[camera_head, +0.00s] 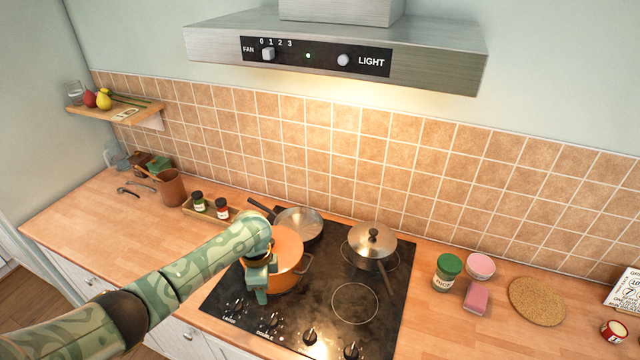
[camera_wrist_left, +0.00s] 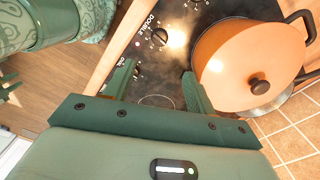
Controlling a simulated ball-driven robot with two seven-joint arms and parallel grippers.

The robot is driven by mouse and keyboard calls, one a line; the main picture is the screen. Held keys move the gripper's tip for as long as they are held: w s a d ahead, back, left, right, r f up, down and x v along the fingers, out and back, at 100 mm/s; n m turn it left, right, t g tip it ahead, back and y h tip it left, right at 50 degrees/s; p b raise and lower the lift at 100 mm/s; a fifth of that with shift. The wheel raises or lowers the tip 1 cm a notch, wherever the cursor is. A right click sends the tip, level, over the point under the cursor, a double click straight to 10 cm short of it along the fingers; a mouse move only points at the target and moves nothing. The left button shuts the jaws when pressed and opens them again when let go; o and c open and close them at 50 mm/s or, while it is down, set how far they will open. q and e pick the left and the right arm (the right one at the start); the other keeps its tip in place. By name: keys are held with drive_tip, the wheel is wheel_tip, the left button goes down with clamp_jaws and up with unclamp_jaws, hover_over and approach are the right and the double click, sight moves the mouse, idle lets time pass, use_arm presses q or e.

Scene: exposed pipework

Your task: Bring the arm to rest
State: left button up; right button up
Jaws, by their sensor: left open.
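My left arm (camera_head: 190,270), green with a camouflage pattern, reaches in from the lower left over the counter to the hob. Its gripper (camera_head: 262,286) is in front of the orange pot (camera_head: 288,250) and hides part of it. In the left wrist view the gripper (camera_wrist_left: 158,85) is open, with nothing between its fingers. The lidded pot (camera_wrist_left: 245,65) is to the right of the fingers there; I cannot tell whether they touch. Hob knobs (camera_wrist_left: 160,37) show beyond the fingertips. My right gripper is in neither view.
On the black hob (camera_head: 395,325) stand a frying pan (camera_head: 300,226) and a lidded steel pot (camera_head: 372,243). A spice tray (camera_head: 205,212) is behind the arm. A green-lidded jar (camera_head: 447,272), pink sponge (camera_head: 476,298) and cork mat (camera_head: 537,301) lie right. The range hood (camera_head: 430,55) hangs above.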

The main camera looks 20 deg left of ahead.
use_arm(q)
drive_tip(key=s+d+t, duration=0.4)
drive_tip(key=s+d, duration=0.4)
drive_tip(key=s, duration=0.1)
drive_tip(key=s+a+r+n+t+y, duration=0.3)
drive_tip(key=s+a+r+n+y, duration=0.25)
drive_tip(key=s+a+r, duration=0.55)
drive_tip(key=s+d+f+n+g+h+b, duration=0.15)
drive_tip(key=f+b, duration=0.35)
drive_tip(key=f, duration=0.9)
drive_tip(key=s+d+f+g+h+b, duration=0.1)
drive_tip(key=s+d+f+b, duration=0.3)
drive_tip(key=f, duration=1)
drive_tip(key=s+d+f+g+h+b, duration=0.15)
drive_tip(key=f+b, duration=0.45)
drive_tip(key=f, duration=0.9)
drive_tip(key=s+f+n+g+b, duration=0.1)
drive_tip(key=s+f+b, duration=0.4)
drive_tip(key=s+f, duration=0.4)
drive_tip(key=s+f+n+g+h+b, duration=0.1)
drive_tip(key=s+f+b, duration=0.3)
drive_tip(key=s+f, duration=0.4)
wheel_tip(320, 180, down, 6)
drive_tip(key=shift+s+a+r+n+b, duration=0.15)
drive_tip(key=shift+s+r+n+b, duration=0.1)
drive_tip(key=shift+s+n+b, duration=0.15)
